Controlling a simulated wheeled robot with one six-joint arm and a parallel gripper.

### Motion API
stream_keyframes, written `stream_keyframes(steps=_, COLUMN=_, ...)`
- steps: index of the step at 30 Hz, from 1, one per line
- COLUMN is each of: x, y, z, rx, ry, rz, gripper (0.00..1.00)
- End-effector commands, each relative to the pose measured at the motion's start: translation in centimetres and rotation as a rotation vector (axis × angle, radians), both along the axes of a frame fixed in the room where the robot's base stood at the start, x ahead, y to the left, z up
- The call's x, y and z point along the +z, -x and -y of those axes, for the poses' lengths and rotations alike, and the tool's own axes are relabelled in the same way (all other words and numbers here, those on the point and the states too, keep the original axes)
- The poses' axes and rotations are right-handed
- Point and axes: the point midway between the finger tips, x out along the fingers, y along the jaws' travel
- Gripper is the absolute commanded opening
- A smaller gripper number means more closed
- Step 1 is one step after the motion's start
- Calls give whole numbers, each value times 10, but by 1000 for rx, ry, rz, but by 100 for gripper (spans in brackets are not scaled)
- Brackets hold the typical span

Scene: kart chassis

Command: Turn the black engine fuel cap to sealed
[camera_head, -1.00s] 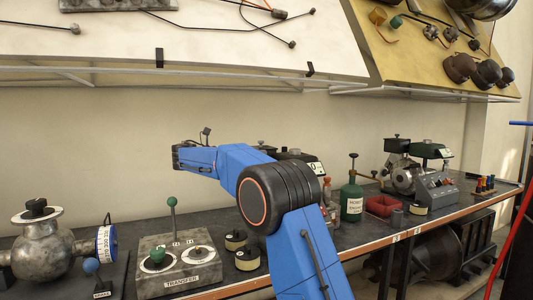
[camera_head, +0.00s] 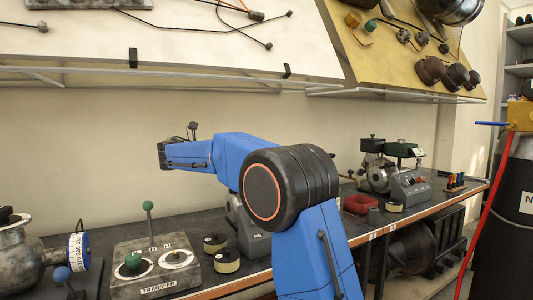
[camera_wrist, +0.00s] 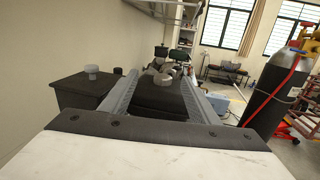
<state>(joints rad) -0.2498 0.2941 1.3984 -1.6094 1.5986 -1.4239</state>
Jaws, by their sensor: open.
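In the wrist view my gripper (camera_wrist: 160,88) has its two long grey fingers apart, with nothing held. A black tank (camera_wrist: 158,98) with a grey round cap (camera_wrist: 163,79) shows between the fingers; I cannot tell whether the fingers touch it. A second black box-shaped tank (camera_wrist: 82,93) with a grey cap (camera_wrist: 91,71) stands left of the left finger. In the head view my arm hides the gripper and most of the nearer engine; part of its grey base (camera_head: 254,238) shows. The cap's marking cannot be read.
Another engine (camera_head: 376,178) stands farther right on the bench. A grey TRANSFER box (camera_head: 157,268) with a green-knobbed lever and two small round canisters (camera_head: 227,260) are left of the arm. A black cylinder (camera_head: 515,200) stands at right. A sloped board overhangs the bench.

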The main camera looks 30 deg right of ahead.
Motion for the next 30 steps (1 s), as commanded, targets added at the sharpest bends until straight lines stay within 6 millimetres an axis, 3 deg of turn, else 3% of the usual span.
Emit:
stream_keyframes(steps=3, x=10, y=16, z=16, rx=96, ry=10, rz=7, gripper=55)
stream_keyframes(steps=11, x=14, y=51, z=36, rx=312, ry=18, rz=6, gripper=55)
stream_keyframes(steps=22, x=-17, y=112, z=37, rx=594, ry=-6, rz=-29, gripper=55)
stream_keyframes(steps=30, x=-33, y=131, z=33, rx=676, ry=-22, rz=-45, gripper=55)
